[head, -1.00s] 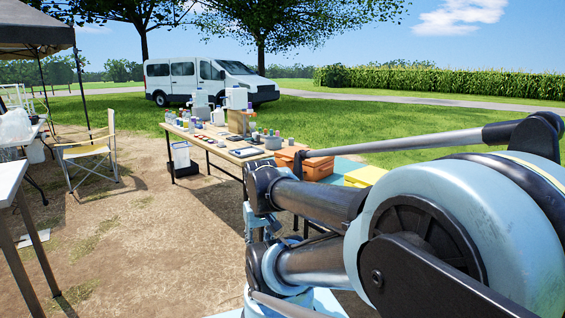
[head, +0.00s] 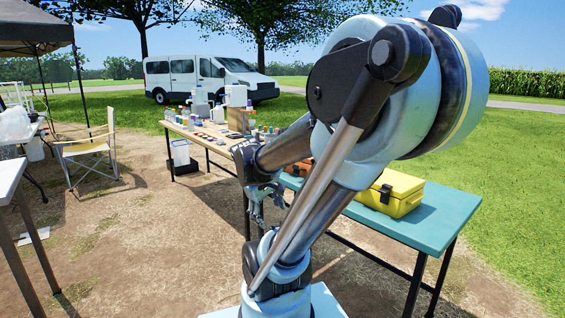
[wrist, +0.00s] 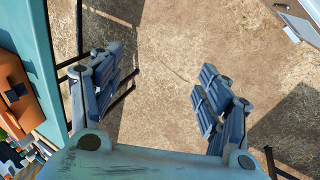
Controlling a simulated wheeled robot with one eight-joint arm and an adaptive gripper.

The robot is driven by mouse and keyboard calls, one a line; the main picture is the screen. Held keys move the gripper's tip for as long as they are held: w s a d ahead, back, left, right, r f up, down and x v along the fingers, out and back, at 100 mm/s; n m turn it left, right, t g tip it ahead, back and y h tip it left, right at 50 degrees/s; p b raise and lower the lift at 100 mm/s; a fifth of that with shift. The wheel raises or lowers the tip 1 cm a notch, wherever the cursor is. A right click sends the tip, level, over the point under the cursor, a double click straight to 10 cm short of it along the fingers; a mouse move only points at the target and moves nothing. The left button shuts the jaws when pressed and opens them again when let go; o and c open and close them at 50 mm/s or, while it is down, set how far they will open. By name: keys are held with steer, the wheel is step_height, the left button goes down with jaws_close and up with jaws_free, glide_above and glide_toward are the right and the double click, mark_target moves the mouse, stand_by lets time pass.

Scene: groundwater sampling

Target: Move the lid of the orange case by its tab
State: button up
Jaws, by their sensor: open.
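The orange case (wrist: 27,105) is at the left edge of the wrist view, on a teal table (wrist: 46,65), with a dark latch-like piece on its side. In the head view only a bit of the orange case (head: 299,168) shows behind my arm. I cannot make out its lid tab or tell whether the lid is open. My gripper (wrist: 160,82) is open and empty over bare ground, to the right of the table edge in the wrist view. It also shows in the head view (head: 266,203), partly hidden by my arm.
A yellow case (head: 397,193) stands on the teal table, right of the orange one. A long table (head: 222,142) with bottles and gear is beyond my arm. A folding chair (head: 88,155) stands at the left. Open dirt lies between the chair and my arm.

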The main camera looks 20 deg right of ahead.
steer(key=w+d+r+n+t+h, duration=0.1)
steer(key=w+d+r+n+h, duration=0.15)
steer(key=w, duration=0.45)
steer(key=w+d+r+n+h, duration=0.1)
steer(key=w+d+n+h, duration=0.1)
steer(key=w+d+n, duration=0.3)
steer(key=w+r+n+t+h, duration=0.1)
steer(key=w+n+h, duration=0.1)
steer(key=w, duration=0.6)
steer(key=w+a+f+n+t+h, duration=0.1)
steer(key=w+f+n+t+h, duration=0.15)
steer(key=w+n+h, duration=0.95)
steer(key=w+d+m+y, duration=0.1)
steer(key=w+d+y, duration=0.1)
steer(key=w+d, duration=0.2)
steer(key=w+d+m+y, duration=0.1)
steer(key=w+d+y, duration=0.1)
steer(key=w+d, duration=0.2)
steer(key=w+d+m+t+y, duration=0.1)
steer(key=w+d+y, duration=0.1)
steer(key=w+d, duration=0.2)
steer(key=shift+d+r, duration=0.1)
steer(key=shift+d, duration=1.5)
steer(key=c, duration=1.5)
steer(key=shift+a+r, duration=0.1)
steer(key=shift+c, duration=0.2)
